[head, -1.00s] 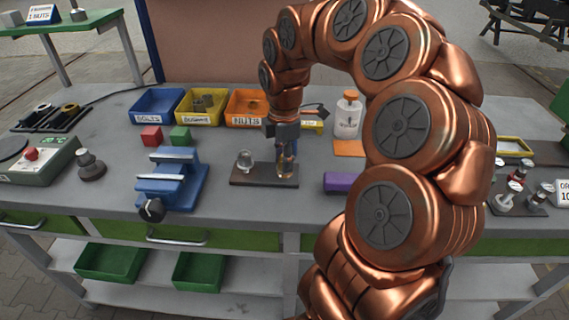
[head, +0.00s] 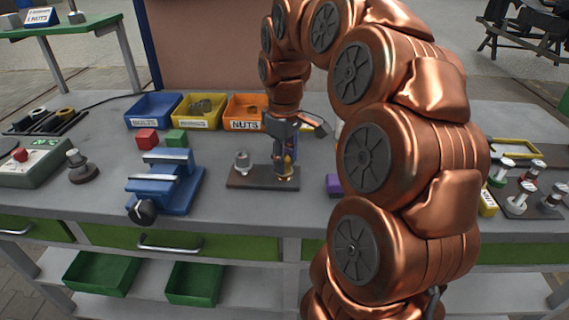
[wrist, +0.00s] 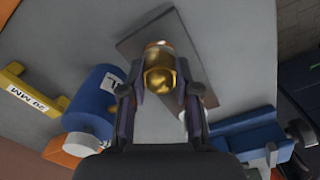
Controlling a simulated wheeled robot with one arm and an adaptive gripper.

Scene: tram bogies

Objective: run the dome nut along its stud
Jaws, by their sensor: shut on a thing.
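The brass-coloured dome nut (wrist: 159,79) sits between my fingertips in the wrist view, its rounded top facing the camera. My gripper (head: 286,170) points down over the right part of a dark base plate (head: 248,185) and is shut on the nut. In the head view only a bit of brass (head: 288,163) shows between the fingers. The stud under the nut is hidden, so I cannot tell how far down the nut sits. In the wrist view the gripper (wrist: 158,90) has one finger on each side of the nut.
A silvery fitting (head: 242,162) stands on the plate's left end. A blue vise (head: 165,183) is left of the plate. Blue, yellow and orange bins (head: 243,124) stand behind. A purple block (head: 333,185) is to the right, partly behind my arm. Bare bench lies in front.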

